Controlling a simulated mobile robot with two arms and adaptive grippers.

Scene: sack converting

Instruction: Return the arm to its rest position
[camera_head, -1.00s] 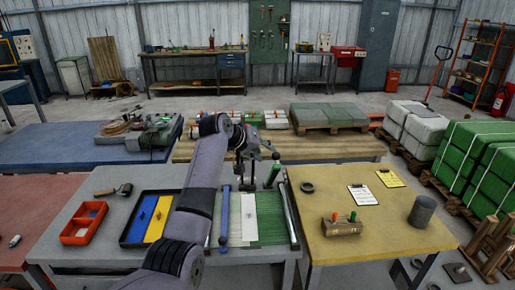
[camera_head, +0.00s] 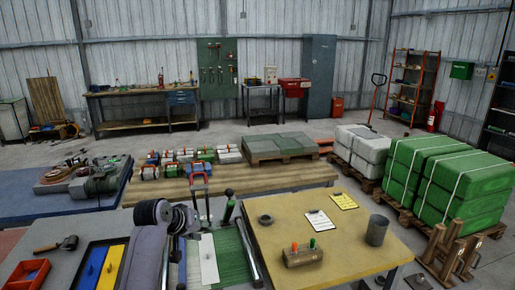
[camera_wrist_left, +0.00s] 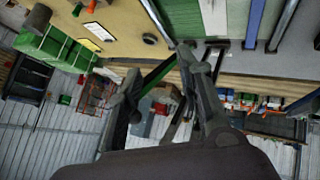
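My left arm (camera_head: 147,250) rises from the bottom edge of the head view over the grey bench. The arm partly hides a blue bar and the edge of a blue and yellow tray (camera_head: 96,266). My right gripper is in neither view.
A green sheet (camera_head: 232,255), white strip (camera_head: 208,262) and steel rod (camera_head: 249,255) lie right of the arm. Left are a mallet (camera_head: 60,244) and red tray (camera_head: 27,273). A yellow table (camera_head: 340,250) holds a wooden block (camera_head: 303,257) and grey cylinder (camera_head: 377,230).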

